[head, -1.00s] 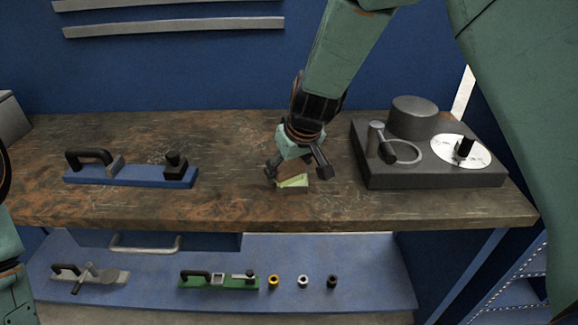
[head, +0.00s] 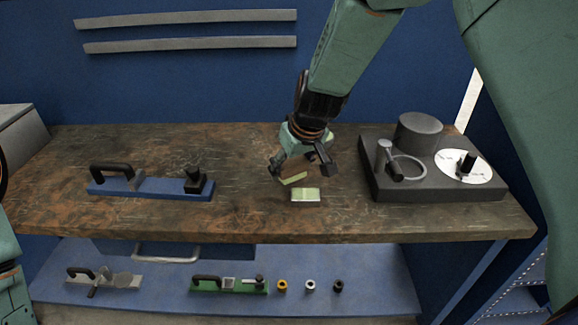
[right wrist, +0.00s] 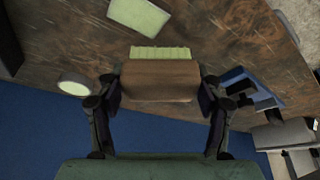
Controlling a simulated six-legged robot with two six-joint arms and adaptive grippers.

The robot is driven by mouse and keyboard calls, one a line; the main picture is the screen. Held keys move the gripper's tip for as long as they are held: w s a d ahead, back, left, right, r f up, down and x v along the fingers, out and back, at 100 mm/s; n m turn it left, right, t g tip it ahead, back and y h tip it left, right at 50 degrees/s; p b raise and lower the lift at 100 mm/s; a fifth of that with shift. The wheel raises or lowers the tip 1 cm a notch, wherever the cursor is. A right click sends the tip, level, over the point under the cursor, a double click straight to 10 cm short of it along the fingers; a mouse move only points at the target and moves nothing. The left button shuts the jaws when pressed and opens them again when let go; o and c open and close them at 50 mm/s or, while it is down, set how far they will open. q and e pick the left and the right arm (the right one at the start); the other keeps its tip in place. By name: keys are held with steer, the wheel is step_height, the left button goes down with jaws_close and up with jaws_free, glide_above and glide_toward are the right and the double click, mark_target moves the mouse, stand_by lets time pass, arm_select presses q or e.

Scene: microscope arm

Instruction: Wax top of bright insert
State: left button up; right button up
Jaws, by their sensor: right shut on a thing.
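My right gripper (head: 300,165) is shut on a brown block with a pale green ribbed edge (right wrist: 160,80). It holds this block over the worktop, just behind and left of a small pale-green-topped block (head: 305,196). That block also shows at the top of the right wrist view (right wrist: 138,18), apart from the held one. Three small ring-like pieces stand on the lower blue shelf: one yellow (head: 282,286), one bright silver (head: 310,286) and one black (head: 338,286). I cannot tell for sure which is the bright insert. My left gripper is outside the views.
A dark device (head: 440,185) with a ring and white dial stands at right. A blue base with black handle (head: 150,188) lies at left. Green (head: 230,286) and grey (head: 105,280) fixtures sit on the shelf. A pale round disc (right wrist: 75,85) shows beside the right gripper.

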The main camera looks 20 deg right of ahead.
step_height(320, 180, up, 2)
steer(key=shift+a+r+p, duration=0.15)
steer(key=shift+r+p, duration=0.1)
steer(key=shift+p, duration=0.75)
steer(key=shift+r, duration=0.2)
steer(key=shift+s, duration=0.1)
steer(key=shift+w+f, duration=0.15)
steer(key=shift+w, duration=0.05)
